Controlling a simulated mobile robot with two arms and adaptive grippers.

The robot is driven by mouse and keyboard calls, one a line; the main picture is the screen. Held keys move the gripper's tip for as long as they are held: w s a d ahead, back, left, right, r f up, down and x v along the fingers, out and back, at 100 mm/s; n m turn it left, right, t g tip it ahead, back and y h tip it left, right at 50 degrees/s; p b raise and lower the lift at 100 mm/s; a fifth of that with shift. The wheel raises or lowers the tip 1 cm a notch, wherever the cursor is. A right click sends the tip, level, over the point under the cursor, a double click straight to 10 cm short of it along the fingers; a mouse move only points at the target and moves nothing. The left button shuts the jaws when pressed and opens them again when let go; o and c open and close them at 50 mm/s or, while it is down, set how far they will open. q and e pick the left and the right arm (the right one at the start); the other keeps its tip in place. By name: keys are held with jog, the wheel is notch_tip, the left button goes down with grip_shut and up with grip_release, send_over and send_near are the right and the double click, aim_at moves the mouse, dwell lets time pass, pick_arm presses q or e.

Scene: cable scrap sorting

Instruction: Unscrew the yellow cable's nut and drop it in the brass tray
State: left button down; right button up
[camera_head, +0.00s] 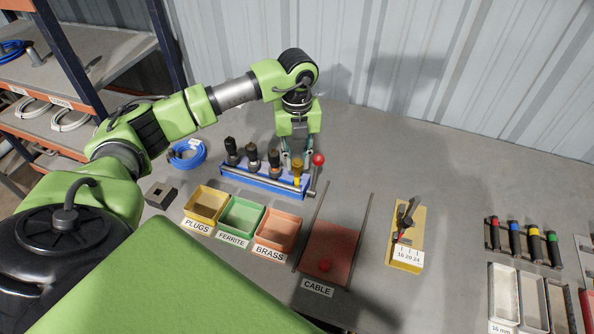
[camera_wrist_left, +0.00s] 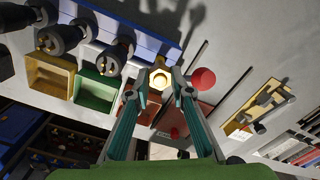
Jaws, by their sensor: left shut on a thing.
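My left gripper (camera_head: 297,160) reaches down over the right end of the blue rack (camera_head: 240,181). In the left wrist view its fingertips (camera_wrist_left: 160,85) are shut on the sides of a yellow hexagonal nut (camera_wrist_left: 158,76). In the head view the yellow cable end (camera_head: 297,172) stands upright in the rack, just below the fingers. Whether the nut is still on its thread cannot be told. The orange brass tray (camera_head: 278,232), labelled BRASS, is in front of the rack, left of the cable mat. My right gripper is not in view.
Several dark connectors (camera_head: 253,155) stand in the rack left of the gripper. A red ball-ended lever (camera_head: 318,160) is close on its right. A yellow plugs tray (camera_head: 205,205) and green ferrite tray (camera_head: 240,216) adjoin the brass tray. A red cable mat (camera_head: 330,245) lies between rails.

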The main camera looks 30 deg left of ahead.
pick_arm(q)
jog(key=n+p, duration=0.1)
jog(key=n, duration=0.4)
jog(key=n+p, duration=0.1)
jog(key=n, duration=0.3)
jog(key=shift+p, duration=0.3)
jog(key=n+p, duration=0.2)
jog(key=n, duration=0.4)
jog(key=shift+r+n, duration=0.1)
jog(key=shift+n, duration=0.2)
jog(key=shift+n+p, duration=0.7)
jog(key=shift+n, duration=0.6)
jog(key=c, duration=1.7)
grip_release()
jog(key=shift+r+p, duration=1.25)
jog(key=shift+r, duration=0.15)
